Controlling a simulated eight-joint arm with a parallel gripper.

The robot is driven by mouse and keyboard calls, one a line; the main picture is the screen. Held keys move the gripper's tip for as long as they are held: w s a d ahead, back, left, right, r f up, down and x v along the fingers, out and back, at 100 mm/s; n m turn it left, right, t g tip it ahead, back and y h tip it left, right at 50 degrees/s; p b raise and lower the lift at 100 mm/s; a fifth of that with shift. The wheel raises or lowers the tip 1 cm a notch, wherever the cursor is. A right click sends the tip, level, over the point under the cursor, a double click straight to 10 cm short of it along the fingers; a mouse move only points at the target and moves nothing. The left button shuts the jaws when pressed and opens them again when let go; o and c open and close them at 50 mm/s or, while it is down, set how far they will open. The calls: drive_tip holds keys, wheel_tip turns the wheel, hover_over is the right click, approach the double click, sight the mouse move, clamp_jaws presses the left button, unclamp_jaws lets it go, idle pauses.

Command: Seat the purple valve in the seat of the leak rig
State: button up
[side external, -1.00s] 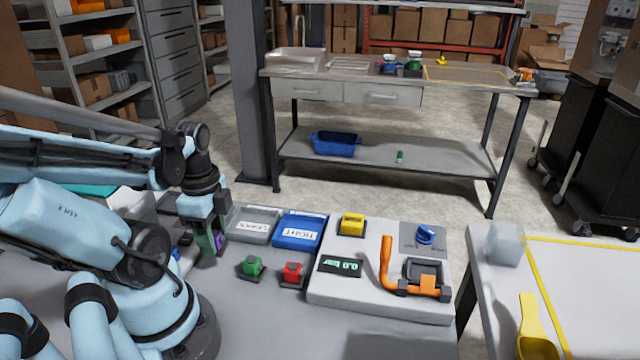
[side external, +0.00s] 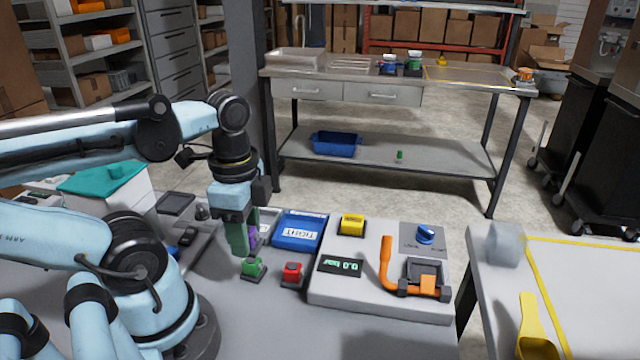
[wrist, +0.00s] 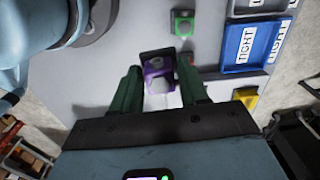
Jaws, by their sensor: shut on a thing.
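My gripper (side external: 246,240) has green fingers and is shut on the purple valve (side external: 254,238). In the wrist view the purple valve (wrist: 158,82) shows between the two fingers, with a dark plate at its far side. The gripper is above the bench, behind the green valve and left of the leak rig. The leak rig (side external: 330,290) is a pale block with a "0.0 bar" display (side external: 341,266), a blue knob (side external: 425,235) and an orange lever clamp (side external: 386,262). A dark frame (side external: 409,270) sits beside the lever; I cannot make out the seat's inside.
A blue "TIGHT" tray (side external: 298,238) and a partly hidden grey tray (side external: 268,216) lie behind. A yellow block (side external: 352,224) is at the rig's back left.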

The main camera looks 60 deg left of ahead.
drive_tip(key=w+d+r+m, duration=0.2)
drive_tip(key=w+d+m, duration=0.4)
drive_tip(key=w, duration=0.4)
drive_tip(key=w+d+r+m, duration=0.2)
drive_tip(key=w+d+m, duration=0.1)
drive_tip(key=w+m, duration=0.6)
drive_tip(key=shift+w+d+f+m, duration=0.6)
drive_tip(key=shift+w+d+f, duration=0.6)
drive_tip(key=shift+f, duration=0.45)
drive_tip(key=shift+w+d+f+m, duration=0.6)
drive_tip(key=shift+w+d+f, duration=0.5)
drive_tip(key=shift+f, duration=0.55)
drive_tip(key=shift+w+d+f+m, duration=0.6)
drive_tip(key=shift+w+d+f, duration=0.6)
drive_tip(key=shift+f, duration=0.45)
drive_tip(key=shift+f, duration=0.5)
drive_tip(key=o, duration=1.2)
drive_tip(key=shift+c, duration=0.2)
drive_tip(key=shift+o, duration=0.2)
